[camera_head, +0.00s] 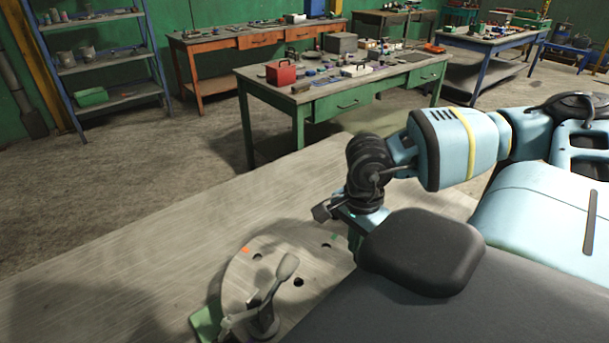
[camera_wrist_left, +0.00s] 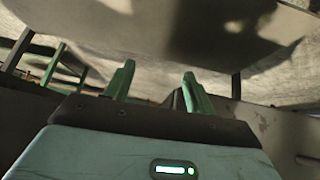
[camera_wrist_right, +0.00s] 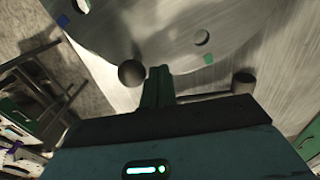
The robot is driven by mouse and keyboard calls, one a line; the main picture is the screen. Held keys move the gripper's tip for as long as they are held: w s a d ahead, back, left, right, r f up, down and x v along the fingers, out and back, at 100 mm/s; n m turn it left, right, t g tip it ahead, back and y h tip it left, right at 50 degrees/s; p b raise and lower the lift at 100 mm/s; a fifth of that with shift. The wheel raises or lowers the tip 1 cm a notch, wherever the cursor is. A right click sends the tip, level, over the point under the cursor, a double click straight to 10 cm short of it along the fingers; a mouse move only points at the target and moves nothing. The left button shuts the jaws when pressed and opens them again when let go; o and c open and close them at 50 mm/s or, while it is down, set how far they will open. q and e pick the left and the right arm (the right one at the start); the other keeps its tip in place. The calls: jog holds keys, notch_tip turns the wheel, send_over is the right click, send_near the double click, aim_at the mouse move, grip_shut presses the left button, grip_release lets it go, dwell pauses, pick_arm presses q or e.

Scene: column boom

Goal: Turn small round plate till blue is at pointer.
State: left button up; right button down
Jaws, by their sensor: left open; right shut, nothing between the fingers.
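The round plate (camera_head: 236,282), grey with holes, lies on the bench; it also shows in the right wrist view (camera_wrist_right: 140,25). An orange mark (camera_head: 245,250) and a green mark (camera_head: 333,238) sit near its rim. A lever-like fitting (camera_head: 262,312) stands over the plate. My right gripper (camera_wrist_right: 158,72) is shut and empty at the plate's edge, beside a dark round knob (camera_wrist_right: 131,73). My left gripper (camera_wrist_left: 157,78) is open and empty, outside the head view. I cannot make out the pointer surely.
A green piece (camera_head: 206,324) lies at the plate's near left. A dark post (camera_wrist_right: 243,83) stands right of my right fingers. The bench top (camera_head: 150,240) is bare left of the plate. Green and orange workbenches and a blue shelf stand farther back.

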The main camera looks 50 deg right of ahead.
jog(key=shift+s+a+r, duration=0.1)
jog(key=shift+s, duration=0.05)
dwell(0.3)
jog(key=shift+s+a+p, duration=0.25)
jog(key=shift+s+p, duration=0.2)
jog(key=shift+s, duration=0.25)
jog(key=shift+s+a, duration=0.1)
jog(key=shift+s+a+p, duration=0.3)
jog(key=shift+s+a, duration=0.1)
jog(key=shift+s, duration=0.25)
jog(key=shift+s+a, duration=0.1)
jog(key=shift+s+a, duration=0.5)
jog(key=shift+s, duration=0.05)
dwell(0.4)
